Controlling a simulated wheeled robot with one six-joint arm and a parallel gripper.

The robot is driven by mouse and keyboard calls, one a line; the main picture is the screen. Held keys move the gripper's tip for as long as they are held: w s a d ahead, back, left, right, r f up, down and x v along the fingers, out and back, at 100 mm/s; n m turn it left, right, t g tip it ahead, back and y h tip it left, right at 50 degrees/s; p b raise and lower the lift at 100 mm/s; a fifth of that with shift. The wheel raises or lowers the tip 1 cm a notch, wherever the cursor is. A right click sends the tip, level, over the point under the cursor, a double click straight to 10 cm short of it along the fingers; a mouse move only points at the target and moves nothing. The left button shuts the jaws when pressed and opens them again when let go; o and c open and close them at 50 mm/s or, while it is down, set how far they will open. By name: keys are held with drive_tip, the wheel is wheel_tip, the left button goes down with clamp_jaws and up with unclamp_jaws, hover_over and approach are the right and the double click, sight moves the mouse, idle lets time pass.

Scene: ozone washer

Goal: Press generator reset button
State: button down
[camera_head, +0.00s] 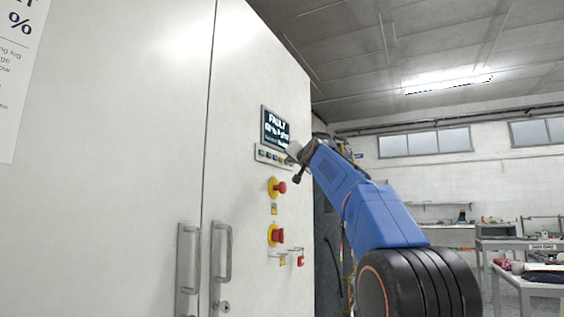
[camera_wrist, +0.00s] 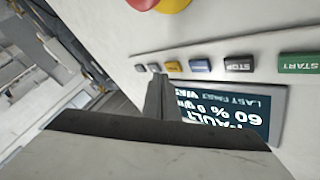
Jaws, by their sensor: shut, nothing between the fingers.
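The control panel's button row (camera_head: 270,155) sits below a small display (camera_head: 276,130) on the white cabinet. In the wrist view the row appears upside down: a green START button (camera_wrist: 300,63), a dark STOP button (camera_wrist: 239,63), a blue button (camera_wrist: 200,66), a yellow button (camera_wrist: 173,66) and small dark buttons (camera_wrist: 140,68) at the left end. I cannot read which is the reset button. My gripper (camera_wrist: 157,80) is shut and empty, its tips close to the small dark and yellow buttons; contact cannot be told. In the head view my gripper (camera_head: 292,152) is beside the panel's right end.
The display (camera_wrist: 225,108) reads FAULT. A red knob on a yellow base (camera_head: 277,187) and a red emergency button (camera_head: 276,235) lie below the row. Cabinet door handles (camera_head: 222,252) stick out at lower left. A workbench (camera_head: 505,243) stands far right.

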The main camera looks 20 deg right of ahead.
drive_tip(key=shift+w+a, duration=0.1)
drive_tip(key=shift+w+a, duration=0.15)
drive_tip(key=shift+w, duration=0.1)
drive_tip(key=shift+w+a, duration=0.25)
drive_tip(key=shift+w, duration=0.05)
idle(0.8)
drive_tip(key=shift+s+d, duration=0.1)
idle(0.4)
drive_tip(key=shift+s+d, duration=0.4)
drive_tip(key=shift+s, duration=0.15)
drive_tip(key=s+d, duration=0.1)
drive_tip(key=s, duration=0.1)
drive_tip(key=s+d, duration=0.2)
idle(0.5)
idle(0.7)
